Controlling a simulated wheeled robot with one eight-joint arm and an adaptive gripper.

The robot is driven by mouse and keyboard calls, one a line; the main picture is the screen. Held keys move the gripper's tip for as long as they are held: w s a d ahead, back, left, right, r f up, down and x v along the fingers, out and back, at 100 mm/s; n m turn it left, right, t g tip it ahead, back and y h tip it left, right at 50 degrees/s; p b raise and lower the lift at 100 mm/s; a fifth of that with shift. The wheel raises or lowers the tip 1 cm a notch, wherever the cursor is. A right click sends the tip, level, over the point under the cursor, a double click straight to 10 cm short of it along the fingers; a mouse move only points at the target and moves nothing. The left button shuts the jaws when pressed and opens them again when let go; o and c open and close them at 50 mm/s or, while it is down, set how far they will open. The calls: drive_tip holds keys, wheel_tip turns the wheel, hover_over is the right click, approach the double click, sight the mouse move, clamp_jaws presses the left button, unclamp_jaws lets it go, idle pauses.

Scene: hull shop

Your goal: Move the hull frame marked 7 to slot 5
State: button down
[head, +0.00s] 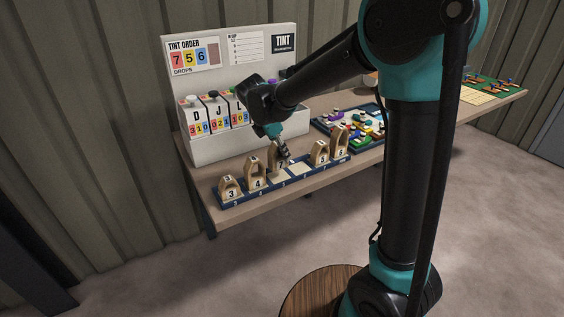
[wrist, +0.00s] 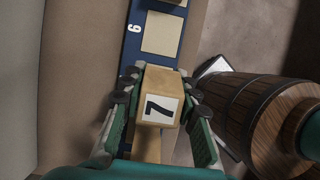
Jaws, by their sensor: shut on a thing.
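The hull frame marked 7 (wrist: 158,105) is a pale wooden piece with a black 7 on a white label. In the wrist view it stands between the two fingers. My gripper (wrist: 158,98) is shut on it, with a finger on each side. In the head view my gripper (head: 283,152) holds the frame (head: 276,160) over the middle of the blue rack (head: 259,196), right of the frame marked 4 (head: 257,178). I cannot tell whether its base touches the rack. A bare pale pad (wrist: 164,34) beside a slot label that looks like 6 lies ahead of it in the wrist view.
The frame marked 3 (head: 229,188) stands at the rack's left end. Two more frames, one marked 5 (head: 320,153) and one (head: 339,141) behind it to the right, stand at the other end. A white dispenser (head: 208,147) is behind. A wooden barrel (wrist: 262,117) is right in the wrist view.

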sight(282, 161)
drive_tip(key=shift+f, duration=2.05)
drive_tip(key=shift+f, duration=0.1)
drive_tip(key=c, duration=1.1)
unclamp_jaws()
drive_tip(key=shift+c, duration=0.2)
drive_tip(key=v, duration=1.2)
drive_tip(key=s+d+f+m+y, duration=0.1)
drive_tip(key=s+d+f+m, duration=0.4)
drive_tip(key=d+m, duration=0.3)
drive_tip(key=s+d+f+m+t+y, duration=0.1)
drive_tip(key=s+d+f+m, duration=0.5)
drive_tip(key=d+m, duration=0.2)
drive_tip(key=s+d+f+m+y, duration=0.1)
drive_tip(key=s+d+f+m, duration=0.4)
drive_tip(key=d+m, duration=0.3)
drive_tip(key=d, duration=0.3)
drive_tip(key=shift+s+d+f+m+t+y, duration=0.2)
drive_tip(key=shift+s+d+m+t+y, duration=0.1)
drive_tip(key=shift+m+y, duration=0.1)
